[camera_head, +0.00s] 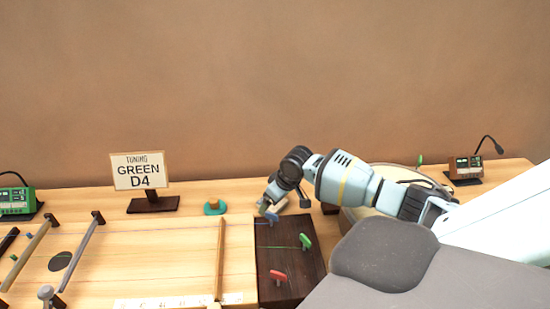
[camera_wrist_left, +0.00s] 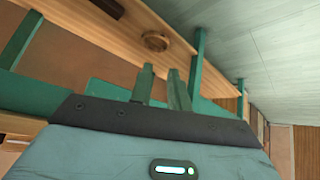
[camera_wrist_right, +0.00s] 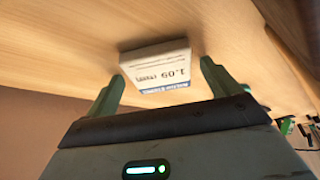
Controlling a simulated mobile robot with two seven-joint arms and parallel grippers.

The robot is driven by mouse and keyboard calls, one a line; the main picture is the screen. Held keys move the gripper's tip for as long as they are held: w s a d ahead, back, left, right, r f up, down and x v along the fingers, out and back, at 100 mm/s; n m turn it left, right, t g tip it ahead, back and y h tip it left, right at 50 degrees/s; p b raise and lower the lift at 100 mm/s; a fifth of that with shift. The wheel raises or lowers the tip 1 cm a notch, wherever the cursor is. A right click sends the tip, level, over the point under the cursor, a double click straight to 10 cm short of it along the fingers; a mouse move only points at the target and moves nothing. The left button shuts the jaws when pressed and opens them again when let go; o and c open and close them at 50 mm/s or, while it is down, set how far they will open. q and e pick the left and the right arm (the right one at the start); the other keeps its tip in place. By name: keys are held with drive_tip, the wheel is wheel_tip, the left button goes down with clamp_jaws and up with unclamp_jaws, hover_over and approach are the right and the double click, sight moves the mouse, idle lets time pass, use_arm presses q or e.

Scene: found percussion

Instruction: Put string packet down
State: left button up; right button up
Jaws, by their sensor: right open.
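The string packet (camera_wrist_right: 158,68) is a small white box with printed text and a blue band. In the right wrist view it rests against the pale wood surface. My right gripper (camera_wrist_right: 160,85) is open, with one finger on each side of the packet and a gap visible beside it. In the head view this gripper (camera_head: 265,206) is low over the table behind the dark wood block, and it mostly hides the packet. My left gripper (camera_wrist_left: 162,85) shows only in its wrist view, its fingers slightly apart with nothing between them, away from the packet.
The dark block (camera_head: 286,262) carries blue, green and red pegs. A sign (camera_head: 140,171) reading GREEN D4 and a teal round item (camera_head: 214,207) stand to the left. A round drum-like thing (camera_head: 352,216) is right of the gripper. A green device (camera_head: 17,201) sits far left.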

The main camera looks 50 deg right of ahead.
use_arm(q)
drive_tip(key=shift+s, duration=0.1)
use_arm(e)
drive_tip(key=shift+r, duration=0.25)
use_arm(q)
drive_tip(key=shift+w+r+p, duration=0.8)
drive_tip(key=shift+r+p, duration=0.15)
drive_tip(key=shift+r, duration=0.05)
use_arm(e)
drive_tip(key=v, duration=1.2)
use_arm(q)
drive_tip(key=shift+w+a+r+t, duration=0.1)
drive_tip(key=shift+a+r+t, duration=0.05)
drive_tip(key=shift+t, duration=0.15)
use_arm(e)
drive_tip(key=shift+f, duration=0.1)
